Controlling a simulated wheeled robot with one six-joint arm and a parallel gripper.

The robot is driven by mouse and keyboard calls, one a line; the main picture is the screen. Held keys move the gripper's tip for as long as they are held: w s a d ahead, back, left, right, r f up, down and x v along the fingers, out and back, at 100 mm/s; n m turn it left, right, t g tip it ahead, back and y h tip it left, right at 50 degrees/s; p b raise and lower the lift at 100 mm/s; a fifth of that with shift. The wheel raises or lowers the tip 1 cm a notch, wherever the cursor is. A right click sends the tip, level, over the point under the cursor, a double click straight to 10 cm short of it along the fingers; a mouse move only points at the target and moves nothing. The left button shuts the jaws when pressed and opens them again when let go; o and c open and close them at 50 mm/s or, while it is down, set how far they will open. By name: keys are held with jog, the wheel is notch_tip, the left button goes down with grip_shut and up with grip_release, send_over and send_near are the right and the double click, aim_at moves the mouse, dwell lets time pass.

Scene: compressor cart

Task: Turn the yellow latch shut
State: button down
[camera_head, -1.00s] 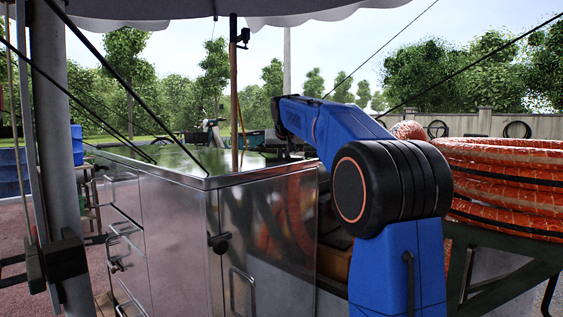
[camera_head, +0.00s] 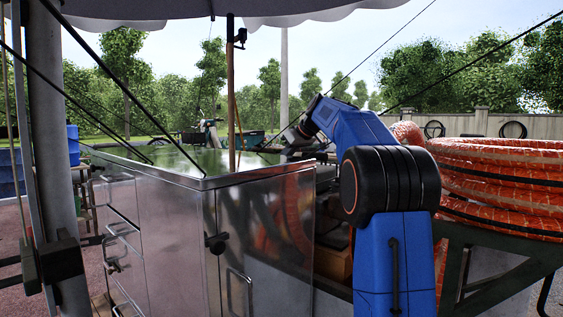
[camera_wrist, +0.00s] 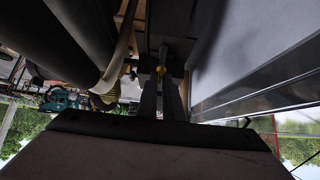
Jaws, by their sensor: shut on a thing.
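The yellow latch (camera_wrist: 160,70) shows only as a small yellow patch in the wrist view, at the tips of my gripper (camera_wrist: 162,80). The dark fingers are close together and shut on it, covering most of it. A dark round bar or knob stands just beyond the yellow patch. I cannot tell the latch's angle. In the head view, my blue arm reaches to the far side of the metal cabinet; the latch is not visible there and my fingertips cannot be made out.
A shiny metal cabinet (camera_head: 180,235) stands left of my arm. Coiled orange hose (camera_head: 505,180) lies at right on a dark frame. In the wrist view, a thick dark hose (camera_wrist: 75,45) runs close left of the fingers and a grey panel (camera_wrist: 240,50) stands close right.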

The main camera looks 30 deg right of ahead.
jog(key=shift+d+f+n, duration=0.1)
jog(key=shift+f+n, duration=0.1)
jog(key=shift+n, duration=0.1)
jog(key=c, duration=2)
grip_release()
jog(key=shift+r, duration=0.1)
jog(key=shift+s+d+r, duration=0.15)
jog(key=shift+s+r, duration=0.15)
jog(key=shift+r, duration=0.05)
jog(key=v, duration=1.6)
jog(key=shift+s+d+r, duration=0.1)
jog(key=shift+d+r, duration=0.05)
jog(key=shift+d, duration=0.15)
